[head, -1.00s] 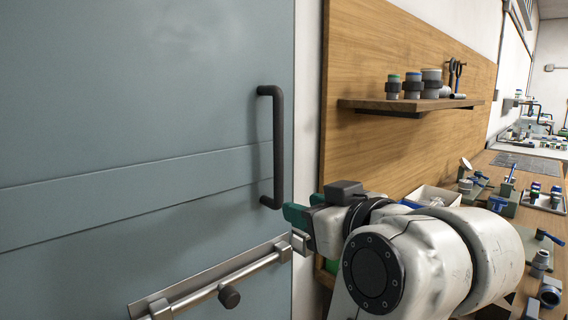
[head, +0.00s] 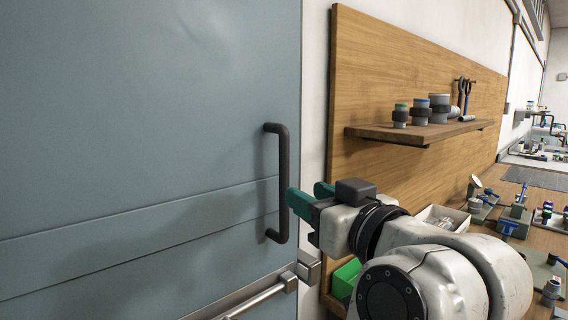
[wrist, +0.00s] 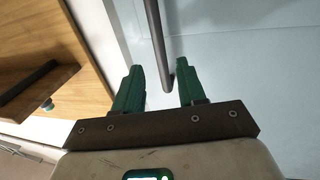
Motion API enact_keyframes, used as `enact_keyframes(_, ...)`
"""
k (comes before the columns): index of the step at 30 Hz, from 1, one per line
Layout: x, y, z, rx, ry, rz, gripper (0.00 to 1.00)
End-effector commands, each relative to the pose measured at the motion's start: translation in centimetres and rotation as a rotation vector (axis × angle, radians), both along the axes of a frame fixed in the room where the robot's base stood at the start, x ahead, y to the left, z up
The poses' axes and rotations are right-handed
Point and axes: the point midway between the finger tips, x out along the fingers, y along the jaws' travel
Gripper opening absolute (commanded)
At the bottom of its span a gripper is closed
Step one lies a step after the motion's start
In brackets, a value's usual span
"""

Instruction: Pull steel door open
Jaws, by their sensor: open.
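The steel door (head: 130,130) is a large blue-grey panel filling the left of the head view, and it looks shut. Its dark vertical bar handle (head: 283,180) is near the door's right edge. My gripper (head: 306,200) has green fingers and is open just right of the handle. In the wrist view my gripper (wrist: 160,85) points up toward the door (wrist: 250,60), and the handle (wrist: 156,40) appears between and slightly beyond the fingertips. I see no finger clearly touching the handle.
A metal bolt bar (head: 255,302) crosses the door below the handle. A wooden shelf (head: 420,132) with pipe fittings sticks out from the board at right. A workbench (head: 535,232) with parts and a white bin (head: 443,217) lies beyond my arm.

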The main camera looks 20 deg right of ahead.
Motion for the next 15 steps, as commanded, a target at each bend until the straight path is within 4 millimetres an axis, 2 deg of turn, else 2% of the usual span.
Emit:
enact_keyframes(1, 0.2, 0.0, 0.4, -0.003, 0.005, 0.0, 0.4)
enact_keyframes(9, 0.8, 0.0, 0.2, 0.004, 0.006, 0.005, 0.4)
enact_keyframes(15, 4.9, 0.5, -0.1, 0.008, 0.004, 0.007, 0.4)
